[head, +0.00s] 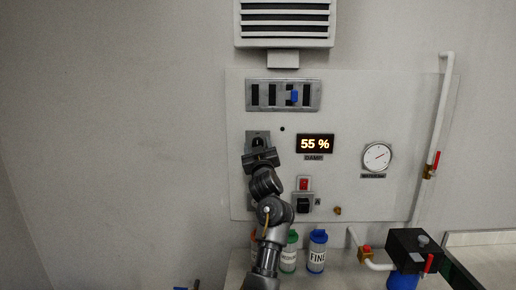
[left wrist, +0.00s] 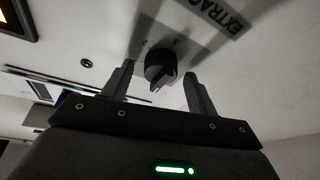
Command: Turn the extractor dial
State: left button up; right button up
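The extractor dial (left wrist: 161,66) is a black pointer knob on the pale wall panel, next to a label (left wrist: 216,14) that reads "EXTRAC" before the frame cuts it off. In the head view the dial (head: 258,141) is a dark knob on a grey plate, partly hidden by my left gripper (head: 259,150). In the left wrist view my left gripper is open, with one finger on each side of the dial and a gap to it on both sides. My right gripper is in neither view.
The display (head: 315,144) reads 55 %, right of the dial. A red switch (head: 303,184) and a round gauge (head: 376,156) are on the panel. A slotted slider plate (head: 270,96) is above. Bottles (head: 317,251) stand below, near a black box (head: 412,243) and white pipe (head: 441,110).

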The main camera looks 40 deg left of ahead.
pick_arm(q)
jog(key=shift+d+f, duration=0.1)
jog(key=b+v, duration=0.3)
jog(key=v, duration=0.7)
jog(key=shift+s+d, duration=0.2)
jog(key=shift+s, duration=0.05)
jog(key=shift+a+f, duration=0.1)
jog(key=shift+f, duration=0.05)
